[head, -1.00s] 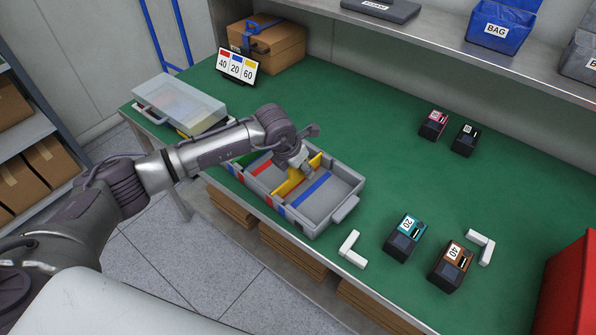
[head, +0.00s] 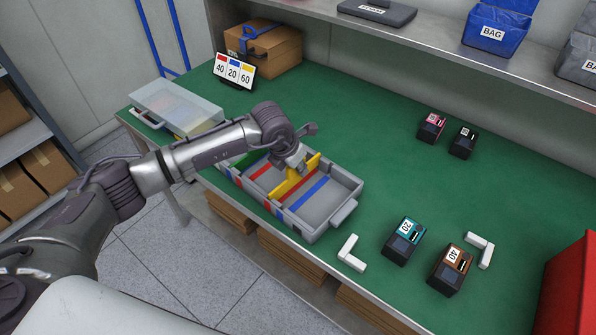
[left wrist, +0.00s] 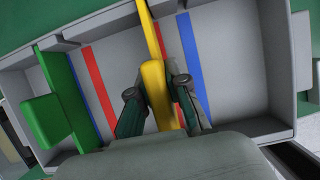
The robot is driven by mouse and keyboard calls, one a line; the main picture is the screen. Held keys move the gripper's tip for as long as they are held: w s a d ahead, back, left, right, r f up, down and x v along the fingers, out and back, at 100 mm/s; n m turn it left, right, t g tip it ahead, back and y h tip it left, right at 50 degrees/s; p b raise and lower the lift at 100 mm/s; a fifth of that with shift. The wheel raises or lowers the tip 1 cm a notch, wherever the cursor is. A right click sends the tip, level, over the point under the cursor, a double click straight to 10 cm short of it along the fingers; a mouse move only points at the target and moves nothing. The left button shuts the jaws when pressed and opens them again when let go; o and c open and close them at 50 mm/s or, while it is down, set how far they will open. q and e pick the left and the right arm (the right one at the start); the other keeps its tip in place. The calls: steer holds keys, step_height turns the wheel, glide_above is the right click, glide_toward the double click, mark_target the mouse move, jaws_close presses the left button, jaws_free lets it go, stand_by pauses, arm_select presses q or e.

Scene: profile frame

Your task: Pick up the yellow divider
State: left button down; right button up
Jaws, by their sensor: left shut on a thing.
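The yellow divider (head: 285,187) is a thin upright panel in the grey tray (head: 343,211). My left gripper (head: 299,170) is shut on its upper part. In the left wrist view the divider (left wrist: 154,75) runs between the two fingers (left wrist: 155,98). It looks a little raised, with a red stripe (head: 303,184) on the tray floor showing beside it; the exact gap under it cannot be told. A green divider (left wrist: 65,95) stands near the tray's left end. My right gripper is not in view.
A card (head: 233,71) reads 40, 20, 60. A clear-lidded box (head: 178,107) is at the table's left end. Dark boxes (head: 404,240) and white corner pieces (head: 351,253) lie right of the tray. The middle of the green table is clear.

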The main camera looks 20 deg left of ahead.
arm_select(q)
step_height(320, 180, up, 3)
steer(key=shift+f+b, duration=0.15)
steer(key=shift+b, duration=0.25)
steer(key=s+d+r+b, duration=0.2)
steer(key=s+d+r, duration=0.5)
steer(key=d, duration=0.2)
steer(key=shift+d, duration=0.2)
